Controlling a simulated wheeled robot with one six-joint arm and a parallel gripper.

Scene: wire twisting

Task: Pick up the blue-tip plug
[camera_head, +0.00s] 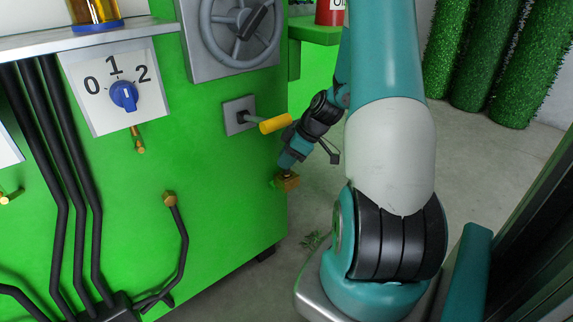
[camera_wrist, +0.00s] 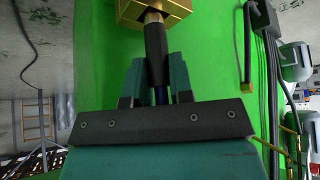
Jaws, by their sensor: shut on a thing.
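My gripper (camera_wrist: 157,68) is shut on the blue-tip plug (camera_wrist: 155,45), seen as a black sleeve between the teal fingers in the wrist view. A small dark blue part shows low between the fingers. The sleeve's far end meets a gold block (camera_wrist: 150,10) at the top of the wrist view. In the head view my gripper (camera_head: 289,163) is at the right edge of the green cabinet, just above the gold block (camera_head: 288,181). The plug itself is hard to make out there.
The green cabinet (camera_head: 225,205) carries a lever with a yellow handle (camera_head: 276,123) close to my wrist, a handwheel (camera_head: 240,30) and a blue dial (camera_head: 124,96). A black cable with a gold end (camera_head: 169,199) stands left. Floor (camera_head: 320,200) shows right of the cabinet.

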